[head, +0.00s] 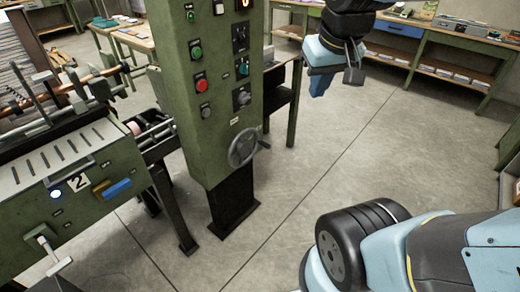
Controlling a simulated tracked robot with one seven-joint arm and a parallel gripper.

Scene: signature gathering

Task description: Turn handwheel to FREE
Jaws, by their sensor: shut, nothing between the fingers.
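The handwheel (243,147) is a grey spoked wheel with a small dark handle at its right side. It sits low on the front of a tall green control cabinet (222,150). A small pale label above it is too small to read, so I cannot tell the wheel's setting. My gripper (318,86) is at the upper right, blue and pointing down. It is shut and empty, to the right of the cabinet and apart from the wheel.
The cabinet carries a red button (202,85), green buttons and dark knobs above the wheel. A green machine (75,180) marked 2 stands at the left. A workbench (455,50) with papers is at the back right. Open concrete floor lies right of the cabinet.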

